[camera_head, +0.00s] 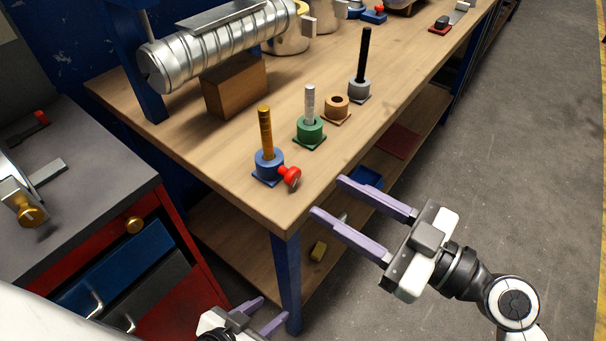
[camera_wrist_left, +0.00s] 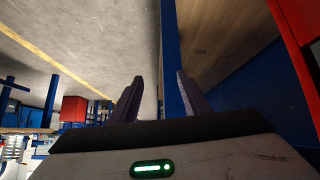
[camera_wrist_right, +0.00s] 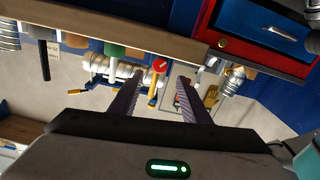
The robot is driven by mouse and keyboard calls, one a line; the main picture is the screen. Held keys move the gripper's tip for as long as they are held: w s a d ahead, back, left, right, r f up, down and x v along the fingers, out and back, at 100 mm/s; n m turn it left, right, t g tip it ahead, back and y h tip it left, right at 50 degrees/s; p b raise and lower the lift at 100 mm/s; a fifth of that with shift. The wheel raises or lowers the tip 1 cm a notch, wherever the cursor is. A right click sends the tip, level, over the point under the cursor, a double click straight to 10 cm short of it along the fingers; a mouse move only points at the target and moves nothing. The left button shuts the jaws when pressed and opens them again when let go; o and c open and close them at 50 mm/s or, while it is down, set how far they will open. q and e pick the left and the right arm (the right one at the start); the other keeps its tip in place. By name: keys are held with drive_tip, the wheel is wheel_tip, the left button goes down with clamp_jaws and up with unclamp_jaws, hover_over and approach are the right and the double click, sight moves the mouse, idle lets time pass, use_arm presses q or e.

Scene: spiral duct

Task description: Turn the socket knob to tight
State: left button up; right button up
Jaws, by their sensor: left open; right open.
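The red socket knob (camera_head: 291,177) sticks out from the side of the blue socket (camera_head: 268,163) near the front edge of the workbench. A yellow-brown rod (camera_head: 265,132) stands upright in that socket. The red knob also shows in the right wrist view (camera_wrist_right: 160,66), face on, with a pale mark. My right gripper (camera_head: 330,197) is open and empty, to the right of the knob and apart from it, past the bench edge. My left gripper (camera_head: 270,308) is open and empty, low in front of the bench leg. The left wrist view shows its fingers (camera_wrist_left: 159,80) without the knob.
A green socket (camera_head: 310,131) with a white rod, a brown socket (camera_head: 337,106) and a grey socket (camera_head: 359,90) with a black rod stand along the bench (camera_head: 215,145). A spiral duct (camera_head: 215,45) lies behind. A drawer cabinet (camera_head: 110,190) is at left; open floor is right.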

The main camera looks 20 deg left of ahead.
sight(296, 178)
drive_tip(key=p+x, duration=0.1)
drive_tip(key=x, duration=0.5)
drive_tip(key=shift+r, duration=0.1)
use_arm(q)
drive_tip(key=shift+s+a+r+p, duration=0.3)
drive_tip(key=shift+s+a+p, duration=0.05)
drive_tip(key=shift+a, duration=0.2)
use_arm(e)
drive_tip(key=shift+w+a, duration=0.25)
drive_tip(key=shift+a, duration=0.45)
drive_tip(key=c, duration=1)
use_arm(q)
drive_tip(key=shift+d, duration=0.15)
use_arm(e)
drive_tip(key=shift+c, duration=0.2)
